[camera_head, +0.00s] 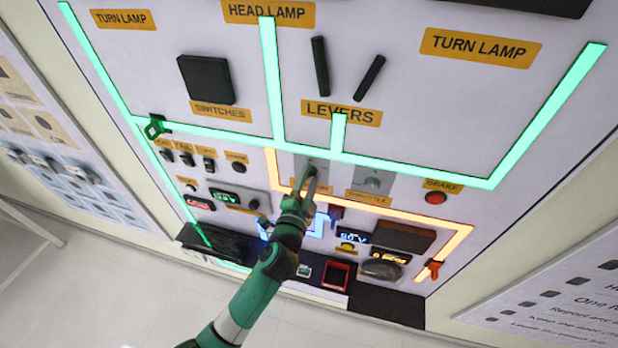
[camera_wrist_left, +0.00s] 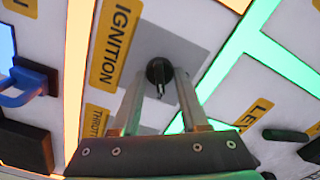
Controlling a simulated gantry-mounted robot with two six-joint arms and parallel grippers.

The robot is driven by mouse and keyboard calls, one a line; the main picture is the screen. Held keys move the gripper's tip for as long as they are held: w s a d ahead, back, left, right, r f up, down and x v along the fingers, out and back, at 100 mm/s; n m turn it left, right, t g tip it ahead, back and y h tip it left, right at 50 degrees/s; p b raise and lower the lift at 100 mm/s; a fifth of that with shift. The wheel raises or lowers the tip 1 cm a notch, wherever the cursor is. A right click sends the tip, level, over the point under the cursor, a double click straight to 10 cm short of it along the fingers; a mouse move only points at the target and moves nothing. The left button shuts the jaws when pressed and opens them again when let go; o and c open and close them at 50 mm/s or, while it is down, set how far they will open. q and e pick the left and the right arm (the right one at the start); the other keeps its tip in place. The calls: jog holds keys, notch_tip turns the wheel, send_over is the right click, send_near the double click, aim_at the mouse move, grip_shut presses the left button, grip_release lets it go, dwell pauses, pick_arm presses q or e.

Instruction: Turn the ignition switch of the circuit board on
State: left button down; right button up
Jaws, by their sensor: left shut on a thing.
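The ignition switch (camera_wrist_left: 158,70) is a small round dark knob with a metallic piece in its middle, on a grey plate marked with a yellow IGNITION label (camera_wrist_left: 115,45) in the left wrist view. My left gripper (camera_wrist_left: 160,88) has its two pale fingers on either side of the switch and is shut on it. In the head view, the left gripper (camera_head: 307,180) reaches up to the grey ignition plate (camera_head: 318,166) below the LEVERS label and covers most of the switch. My right gripper is in neither view.
The circuit board (camera_head: 230,60) carries glowing green and orange strips. The throttle knob (camera_head: 372,184) is right of the ignition, and the red brake button (camera_head: 435,198) is farther right. Two black levers (camera_head: 320,66) are above. A blue handle (camera_wrist_left: 25,88) is left in the wrist view.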

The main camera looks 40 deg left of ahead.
pick_arm(q)
jog(key=shift+c, duration=2.2)
grip_release()
jog(key=shift+s, duration=0.1)
jog(key=b+v, duration=0.1)
jog(key=v, duration=1)
jog(key=shift+s, duration=0.2)
jog(key=shift+d, duration=0.1)
